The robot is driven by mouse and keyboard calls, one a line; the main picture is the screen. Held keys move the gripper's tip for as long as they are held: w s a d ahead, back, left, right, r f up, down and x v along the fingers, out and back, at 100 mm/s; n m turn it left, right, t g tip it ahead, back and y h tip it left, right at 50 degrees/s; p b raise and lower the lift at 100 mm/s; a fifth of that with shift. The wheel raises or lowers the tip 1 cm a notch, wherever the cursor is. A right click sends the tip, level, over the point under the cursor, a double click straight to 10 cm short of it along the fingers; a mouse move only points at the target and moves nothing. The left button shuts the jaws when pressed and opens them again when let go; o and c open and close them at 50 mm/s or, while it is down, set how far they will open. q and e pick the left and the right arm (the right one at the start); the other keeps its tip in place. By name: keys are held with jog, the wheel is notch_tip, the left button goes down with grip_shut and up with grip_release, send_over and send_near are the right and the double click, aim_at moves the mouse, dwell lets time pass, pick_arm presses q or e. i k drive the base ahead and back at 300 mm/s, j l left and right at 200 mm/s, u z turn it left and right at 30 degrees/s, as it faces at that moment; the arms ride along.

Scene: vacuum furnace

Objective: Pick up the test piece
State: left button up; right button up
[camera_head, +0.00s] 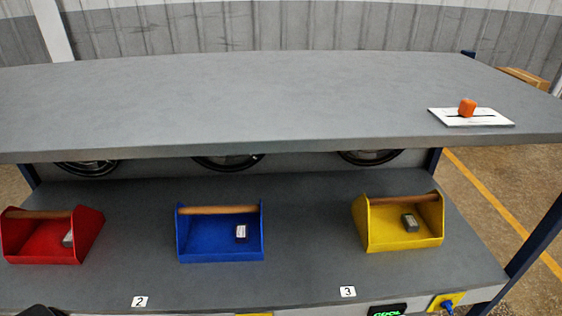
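Small blocks lie in three open bins on the lower shelf. A grey block (68,239) is in the red bin (40,253), at its right side. A dark grey block (410,222) is in the yellow bin (403,240). I cannot tell which of these is the test piece. Neither gripper can be made out. A dark shape at the bottom left edge is too cut off to identify.
The rest of that top is clear.

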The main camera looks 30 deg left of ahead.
aim_at(241, 230)
jog(key=u, duration=1.2)
